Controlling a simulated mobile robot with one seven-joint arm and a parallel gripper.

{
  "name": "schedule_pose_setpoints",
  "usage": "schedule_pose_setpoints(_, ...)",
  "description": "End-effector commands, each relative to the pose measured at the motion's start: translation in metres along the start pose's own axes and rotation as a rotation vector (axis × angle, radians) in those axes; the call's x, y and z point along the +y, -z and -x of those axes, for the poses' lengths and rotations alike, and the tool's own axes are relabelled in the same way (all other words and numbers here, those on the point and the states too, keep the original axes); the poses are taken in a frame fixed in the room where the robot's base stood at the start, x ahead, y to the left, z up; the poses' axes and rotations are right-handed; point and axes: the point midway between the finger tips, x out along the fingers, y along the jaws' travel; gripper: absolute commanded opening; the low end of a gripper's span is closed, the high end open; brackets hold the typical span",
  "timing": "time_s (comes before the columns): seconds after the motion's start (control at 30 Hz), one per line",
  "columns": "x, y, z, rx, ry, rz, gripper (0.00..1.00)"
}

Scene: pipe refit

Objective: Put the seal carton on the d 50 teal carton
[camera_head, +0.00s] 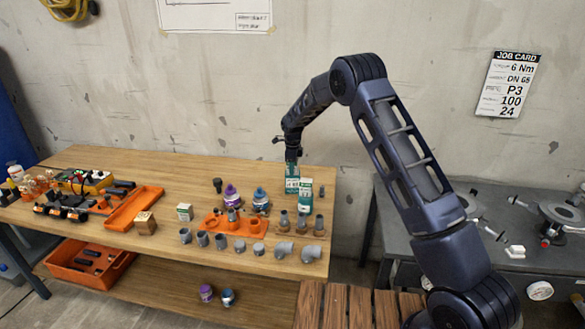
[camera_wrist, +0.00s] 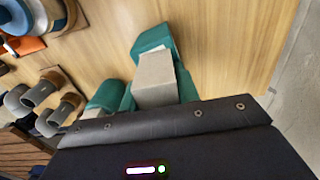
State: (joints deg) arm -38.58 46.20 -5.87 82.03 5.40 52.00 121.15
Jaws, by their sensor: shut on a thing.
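My gripper (camera_head: 292,172) is at the back right of the wooden bench, pointing down. In the wrist view the pale top of the seal carton (camera_wrist: 154,80) shows between teal parts. A teal carton with a white label (camera_head: 305,194) stands upright just to its right and front; its print is too small to read. I cannot tell whether the two cartons touch or whether the held one is clear of the bench.
Grey pipe fittings (camera_head: 283,250) stand along the bench's front edge, with an orange holder (camera_head: 225,224) behind them. Purple and blue-capped jars (camera_head: 260,199) stand left of the cartons. Another small carton (camera_head: 185,212) and an orange tray (camera_head: 135,207) are further left.

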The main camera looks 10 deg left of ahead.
Motion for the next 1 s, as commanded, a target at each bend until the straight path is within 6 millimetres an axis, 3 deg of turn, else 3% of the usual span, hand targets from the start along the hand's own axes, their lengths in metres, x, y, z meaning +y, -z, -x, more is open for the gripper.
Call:
schedule_pose_setpoints(0.03, 0.000, 0.000, -0.002, 0.001, 0.000, 0.000, 0.09)
schedule_pose_setpoints(0.07, 0.000, 0.000, -0.001, 0.000, 0.000, 0.000, 0.37)
schedule_pose_setpoints(0.13, 0.000, 0.000, -0.001, 0.000, 0.000, 0.000, 0.51)
schedule_pose_setpoints(0.17, 0.000, 0.000, -0.001, 0.000, 0.000, 0.000, 0.53)
schedule_pose_setpoints(0.57, 0.000, 0.000, 0.007, 0.000, 0.001, 0.000, 0.53)
schedule_pose_setpoints(1.0, 0.000, 0.000, 0.085, -0.001, 0.001, 0.000, 0.53)
